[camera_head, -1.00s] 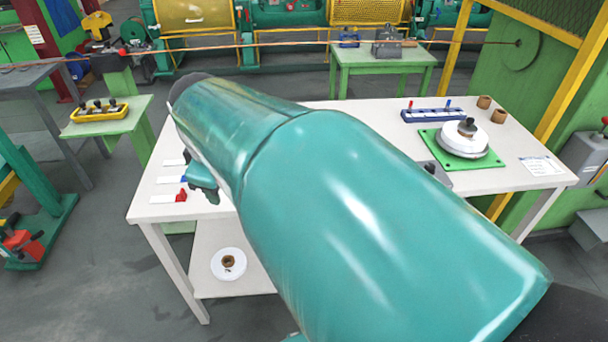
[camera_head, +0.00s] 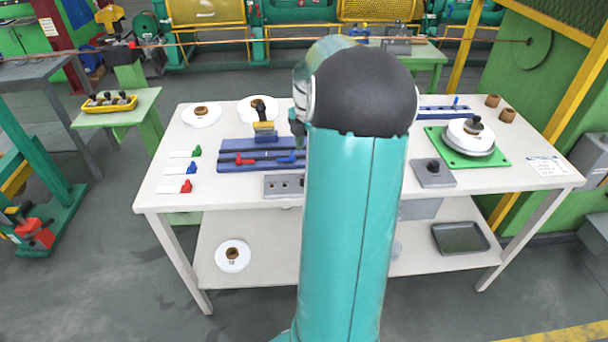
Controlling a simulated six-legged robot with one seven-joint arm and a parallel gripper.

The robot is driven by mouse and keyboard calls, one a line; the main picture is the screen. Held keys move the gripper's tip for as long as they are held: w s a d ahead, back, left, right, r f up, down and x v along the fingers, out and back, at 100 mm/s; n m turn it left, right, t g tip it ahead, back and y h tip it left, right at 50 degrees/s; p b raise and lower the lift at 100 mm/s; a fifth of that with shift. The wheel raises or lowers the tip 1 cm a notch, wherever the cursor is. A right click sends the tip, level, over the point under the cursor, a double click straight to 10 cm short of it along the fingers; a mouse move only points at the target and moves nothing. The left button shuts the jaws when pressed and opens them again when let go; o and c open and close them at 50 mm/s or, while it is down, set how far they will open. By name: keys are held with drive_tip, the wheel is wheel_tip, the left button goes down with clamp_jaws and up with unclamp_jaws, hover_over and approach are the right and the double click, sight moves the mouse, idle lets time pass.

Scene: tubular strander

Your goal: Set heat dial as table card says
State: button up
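A small grey box with a black knob (camera_head: 433,165) sits on the white table right of my arm; it looks like a dial, but no markings are readable. A white card (camera_head: 548,167) with small print lies at the table's right end; its text is too small to read. My arm stands upright across the middle of the view and hides part of the table. A small dark part of my arm's far end (camera_head: 297,124) shows beside the black joint, above the blue fixture. The gripper's fingers are not clearly visible.
A blue fixture (camera_head: 235,155) with red and blue handles, a grey button box (camera_head: 283,186) and white discs (camera_head: 201,115) are on the left. A green plate (camera_head: 491,158) carries a white disc with a black knob. Two brown rings (camera_head: 507,115) stand behind it. A tray (camera_head: 460,238) is below.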

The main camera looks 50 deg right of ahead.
drive_tip(key=f, duration=1)
drive_tip(key=shift+w+f, duration=0.25)
drive_tip(key=shift+f, duration=0.1)
drive_tip(key=c, duration=1)
